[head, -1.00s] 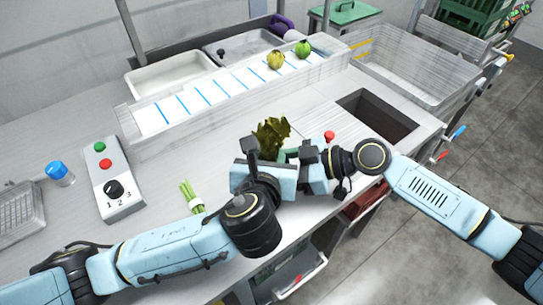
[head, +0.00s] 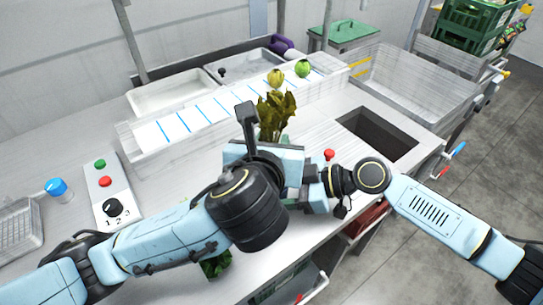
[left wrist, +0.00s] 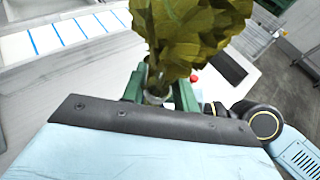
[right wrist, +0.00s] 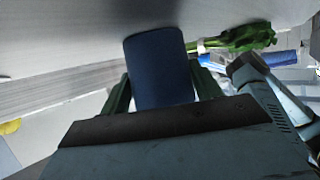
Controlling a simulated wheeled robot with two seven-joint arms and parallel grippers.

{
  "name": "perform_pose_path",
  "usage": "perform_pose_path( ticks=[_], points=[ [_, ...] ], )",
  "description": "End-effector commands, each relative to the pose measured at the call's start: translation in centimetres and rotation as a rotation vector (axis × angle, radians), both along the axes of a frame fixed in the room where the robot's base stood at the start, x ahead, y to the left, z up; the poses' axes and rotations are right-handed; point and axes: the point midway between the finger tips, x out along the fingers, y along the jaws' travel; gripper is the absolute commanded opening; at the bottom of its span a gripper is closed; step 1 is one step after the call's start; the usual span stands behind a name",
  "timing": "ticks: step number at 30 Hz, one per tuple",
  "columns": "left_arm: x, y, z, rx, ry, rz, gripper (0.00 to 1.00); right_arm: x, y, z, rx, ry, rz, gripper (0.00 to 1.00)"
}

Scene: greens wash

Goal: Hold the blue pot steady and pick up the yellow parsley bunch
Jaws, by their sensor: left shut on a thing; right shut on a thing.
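The yellow parsley bunch (head: 276,112), olive-yellow and leafy, stands up above my left gripper in the head view. In the left wrist view the bunch (left wrist: 195,35) fills the top, with its stem between the green fingers of my left gripper (left wrist: 160,92), shut on it. The blue pot (right wrist: 160,70) shows in the right wrist view as a dark blue cylinder between the green fingers of my right gripper (right wrist: 162,88), shut on it. In the head view my arms hide the pot. Whether the stems are clear of the pot cannot be told.
A control box (head: 108,190), a blue-capped thing (head: 57,188) and a wire basket (head: 20,215) are at the left. A dark opening (head: 377,133) is at the right.

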Motion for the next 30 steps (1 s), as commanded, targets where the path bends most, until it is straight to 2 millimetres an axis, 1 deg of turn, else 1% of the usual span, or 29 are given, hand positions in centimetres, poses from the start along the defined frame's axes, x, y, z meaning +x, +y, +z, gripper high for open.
perform_pose_path(
  ticks=[2, 8, 9, 14, 15, 23, 26, 30],
  points=[
    [0.0, 0.0, 0.4, 0.0, 0.0, 0.0, 0.0, 0.0, 0.0, 0.0, 0.0, 0.0, 0.0, 0.41],
    [0.0, 0.0, 0.4, 0.0, 0.0, 0.001, 0.0, 0.0, 0.0, 0.0, -0.001, 0.0, -0.001, 0.41],
    [0.0, 0.0, 0.4, 0.0, -0.001, 0.001, 0.0, 0.0, 0.0, 0.0, -0.001, 0.0, -0.001, 0.66],
    [0.0, 0.0, 0.4, 0.0, -0.001, 0.001, 0.0, 0.0, 0.0, 0.0, -0.001, 0.0, -0.001, 0.87],
    [0.0, 0.0, 0.4, -0.001, -0.001, 0.001, 0.0, 0.0, 0.0, 0.0, -0.001, 0.0, -0.001, 0.89],
    [0.0, 0.0, 0.4, -0.001, -0.001, 0.001, 0.0, 0.0, -0.2, 0.0, -0.001, 0.0, -0.001, 0.89],
    [0.0, 0.0, 0.4, -0.001, -0.001, 0.001, 0.0, 0.0, -0.9, 0.2, -0.003, 0.001, -0.002, 0.89],
    [0.0, 0.0, 0.4, -0.001, -0.001, 0.001, 0.0, -0.4, -3.0, 1.1, -0.003, -0.001, -0.003, 0.89]
  ],
)
